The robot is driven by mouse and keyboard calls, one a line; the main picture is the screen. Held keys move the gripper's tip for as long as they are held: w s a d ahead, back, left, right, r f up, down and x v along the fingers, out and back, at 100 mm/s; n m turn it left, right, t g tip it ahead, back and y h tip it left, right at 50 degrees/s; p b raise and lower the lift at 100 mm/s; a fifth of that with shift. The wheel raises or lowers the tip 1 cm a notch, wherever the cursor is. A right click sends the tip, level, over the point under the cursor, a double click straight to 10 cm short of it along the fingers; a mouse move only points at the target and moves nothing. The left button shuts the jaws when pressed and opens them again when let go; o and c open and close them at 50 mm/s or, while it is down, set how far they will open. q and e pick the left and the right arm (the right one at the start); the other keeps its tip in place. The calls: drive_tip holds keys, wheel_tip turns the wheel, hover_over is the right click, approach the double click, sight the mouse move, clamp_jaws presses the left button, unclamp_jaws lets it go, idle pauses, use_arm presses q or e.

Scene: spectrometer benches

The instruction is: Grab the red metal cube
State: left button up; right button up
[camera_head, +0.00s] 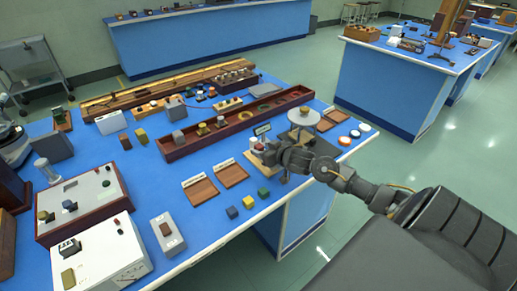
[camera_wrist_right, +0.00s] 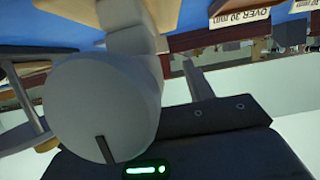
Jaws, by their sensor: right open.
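A small dark red block (camera_head: 259,146) shows just left of my right gripper, on a light wooden base near the right end of the bench. It looks like the red metal cube, but it is small and partly hidden. My right gripper (camera_head: 272,158) is open at the bench's right edge, close beside the block; I cannot tell whether they touch. The right wrist view shows mostly grey arm parts and no clear red cube. My left gripper is not in view.
Two brown boards (camera_head: 200,191) with labels lie left of the gripper. A long red-brown tray (camera_head: 235,124) with compartments lies behind. A round pale platform (camera_head: 304,116) stands just behind the gripper. Instrument boxes (camera_head: 95,252) fill the bench's left end.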

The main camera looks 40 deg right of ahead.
drive_tip(key=shift+c, duration=0.3)
drive_tip(key=c, duration=1)
drive_tip(key=shift+r, duration=0.15)
drive_tip(key=shift+r, duration=0.3)
wheel_tip(320, 180, up, 2)
drive_tip(key=shift+r, duration=0.1)
drive_tip(key=s+a+r, duration=0.1)
drive_tip(key=s+r, duration=0.2)
drive_tip(key=s, duration=0.1)
drive_tip(key=s+a+r+p, duration=0.1)
drive_tip(key=s+a+r, duration=0.1)
drive_tip(key=s, duration=0.3)
drive_tip(key=s+a+r+p, duration=0.1)
drive_tip(key=s+r, duration=0.3)
drive_tip(key=r, duration=0.1)
drive_tip(key=shift+s+a, duration=0.15)
drive_tip(key=shift+a, duration=0.05)
